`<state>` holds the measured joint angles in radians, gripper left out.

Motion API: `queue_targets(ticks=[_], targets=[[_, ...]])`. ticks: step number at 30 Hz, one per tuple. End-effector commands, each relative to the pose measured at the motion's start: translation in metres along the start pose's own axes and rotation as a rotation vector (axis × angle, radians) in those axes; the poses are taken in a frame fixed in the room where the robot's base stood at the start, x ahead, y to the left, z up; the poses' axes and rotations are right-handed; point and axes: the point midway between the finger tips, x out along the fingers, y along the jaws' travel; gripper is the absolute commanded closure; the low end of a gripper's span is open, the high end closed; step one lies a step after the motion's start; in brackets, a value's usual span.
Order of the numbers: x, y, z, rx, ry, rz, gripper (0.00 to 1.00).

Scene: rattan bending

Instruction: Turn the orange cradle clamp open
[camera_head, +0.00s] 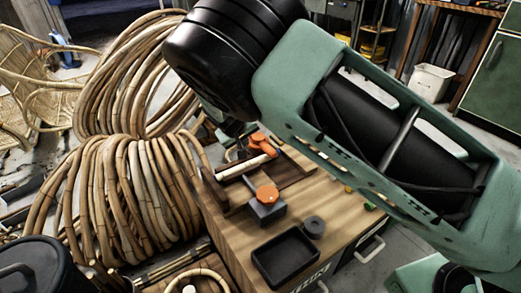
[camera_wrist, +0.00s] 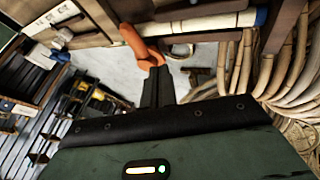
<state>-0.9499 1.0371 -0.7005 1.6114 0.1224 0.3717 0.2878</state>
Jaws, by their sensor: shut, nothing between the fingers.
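The orange cradle clamp (camera_head: 262,143) sits by the pale rattan pole (camera_head: 243,168) on the wooden bench fixture. In the wrist view the orange clamp (camera_wrist: 138,42) stands as a bent lever right beyond my fingertips, beside the pole (camera_wrist: 205,24). My gripper (camera_wrist: 156,72) is shut with nothing between its fingers. Its tips overlap the clamp's lower end in that view; I cannot tell whether they touch. In the head view my gripper (camera_head: 236,133) is mostly hidden behind my wrist, just left of the clamp.
An orange round knob (camera_head: 267,193) tops a grey block (camera_head: 265,211) on the bench. A black tray (camera_head: 287,257) and a dark ring (camera_head: 313,227) lie nearer. Large rattan coils (camera_head: 125,195) crowd the left.

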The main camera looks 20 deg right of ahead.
Motion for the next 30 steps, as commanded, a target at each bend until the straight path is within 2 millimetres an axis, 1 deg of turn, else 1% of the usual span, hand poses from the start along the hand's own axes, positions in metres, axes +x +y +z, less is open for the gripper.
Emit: queue_targets(ticks=[5,8,11,21,24,27,30], targets=[[0.001,0.0,0.001,0.0,-0.002,0.0,1.0],[0.007,0.0,0.001,0.001,-0.003,0.0,1.0],[0.02,0.0,0.002,0.001,-0.004,0.001,1.0],[0.09,-0.001,0.003,0.001,-0.003,0.0,1.0],[0.107,0.001,0.002,0.003,-0.003,0.0,1.0],[0.114,0.016,0.003,0.005,-0.004,0.0,1.0],[0.12,0.025,0.004,0.003,-0.004,-0.001,1.0]])
